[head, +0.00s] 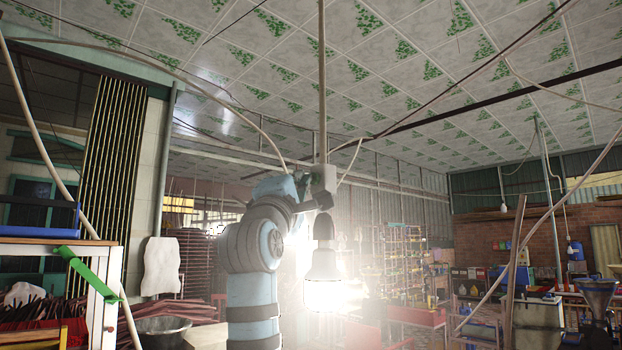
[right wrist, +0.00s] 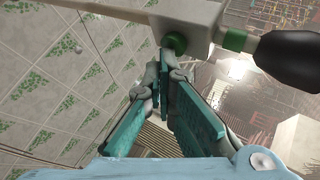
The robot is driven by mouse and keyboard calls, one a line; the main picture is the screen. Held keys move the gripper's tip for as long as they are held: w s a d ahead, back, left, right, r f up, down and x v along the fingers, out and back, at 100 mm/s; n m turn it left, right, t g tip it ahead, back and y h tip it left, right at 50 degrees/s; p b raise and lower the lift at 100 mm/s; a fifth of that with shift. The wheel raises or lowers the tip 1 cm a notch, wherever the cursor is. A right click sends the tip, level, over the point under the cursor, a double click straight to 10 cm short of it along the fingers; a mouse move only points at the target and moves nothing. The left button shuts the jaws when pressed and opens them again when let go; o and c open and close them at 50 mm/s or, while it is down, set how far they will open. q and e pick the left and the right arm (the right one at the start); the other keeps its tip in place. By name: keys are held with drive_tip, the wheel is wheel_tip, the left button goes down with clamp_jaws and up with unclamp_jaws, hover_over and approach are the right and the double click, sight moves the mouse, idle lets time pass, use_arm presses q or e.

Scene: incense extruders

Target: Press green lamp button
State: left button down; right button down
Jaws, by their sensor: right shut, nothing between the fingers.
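The green button (right wrist: 175,43) is a small round knob on the underside of a pale box in the right wrist view. The pale box (head: 325,178) hangs on a pole above a lamp with a lit bulb (head: 322,281) in the head view; it also shows in the right wrist view (right wrist: 190,18). My right gripper (right wrist: 161,68) is shut and empty, its teal fingertips close beside the button. I cannot tell whether they touch it. In the head view my right gripper (head: 303,187) is at the box's left side, partly hidden by my arm. My left gripper is not in view.
A dark lamp socket (right wrist: 288,62) sits beside the box in the right wrist view. Loose cables hang around the pole. Shelves (head: 405,250) and a brick wall stand behind. A dark bowl (head: 160,331) and a green-banded white frame (head: 103,290) are at the left.

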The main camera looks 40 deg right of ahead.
drive_tip(key=shift+a, duration=0.25)
drive_tip(key=a+p, duration=0.1)
drive_tip(key=a, duration=0.5)
drive_tip(key=shift+d, duration=0.15)
drive_tip(key=shift+w, duration=0.1)
